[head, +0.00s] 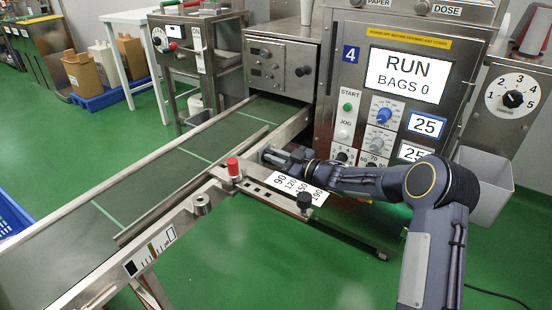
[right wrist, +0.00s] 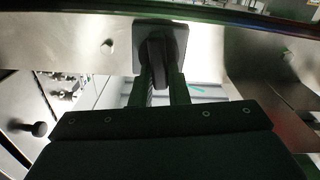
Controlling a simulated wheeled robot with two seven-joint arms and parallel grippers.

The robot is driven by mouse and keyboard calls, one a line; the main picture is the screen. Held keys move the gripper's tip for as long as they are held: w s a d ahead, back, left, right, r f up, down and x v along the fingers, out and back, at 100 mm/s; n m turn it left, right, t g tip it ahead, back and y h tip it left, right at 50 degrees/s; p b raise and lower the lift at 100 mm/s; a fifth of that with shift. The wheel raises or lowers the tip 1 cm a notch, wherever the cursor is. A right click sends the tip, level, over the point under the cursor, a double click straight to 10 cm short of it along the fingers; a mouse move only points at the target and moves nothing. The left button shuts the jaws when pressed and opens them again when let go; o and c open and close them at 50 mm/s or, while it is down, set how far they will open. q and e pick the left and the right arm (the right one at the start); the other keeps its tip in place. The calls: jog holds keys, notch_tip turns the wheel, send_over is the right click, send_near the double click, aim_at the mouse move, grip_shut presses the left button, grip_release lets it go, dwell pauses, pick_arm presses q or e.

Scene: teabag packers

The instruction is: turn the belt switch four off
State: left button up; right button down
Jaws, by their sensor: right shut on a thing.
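My right gripper (head: 270,156) reaches in from the right across the front of machine 4 (head: 351,53), to the metal side beside the conveyor belt. In the right wrist view, my right gripper (right wrist: 158,75) has its fingers closed around a dark knob, which I take to be belt switch four (right wrist: 157,48), on a square grey plate (right wrist: 178,36). The fingers cover much of the knob, and its setting cannot be read. In the head view the gripper hides the switch. My left gripper is not in view.
The green conveyor belt (head: 165,165) runs diagonally at left. A red button (head: 233,166) and a black knob (head: 304,200) stand near my right forearm, by a numbered scale (head: 290,187). The display (head: 408,75) reads RUN, BAGS 0. A grey bin (head: 485,180) hangs at right.

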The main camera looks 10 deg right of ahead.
jog(key=n+b, duration=0.2)
jog(key=n, duration=0.1)
jog(key=n+b, duration=0.2)
jog(key=n, duration=0.1)
jog(key=f+n+b, duration=0.1)
jog(key=n+b, duration=0.1)
jog(key=n, duration=0.1)
jog(key=shift+s+a+f+n+b, duration=0.1)
jog(key=shift+s+a+n+b, duration=0.2)
jog(key=shift+s+a+n, duration=0.1)
jog(key=n+b, duration=0.1)
jog(key=n, duration=0.1)
jog(key=shift+n, duration=0.3)
jog(key=shift+f+n, duration=0.2)
jog(key=shift+n, duration=1.7)
jog(key=c, duration=1.4)
grip_release()
jog(key=shift+d+r, duration=0.1)
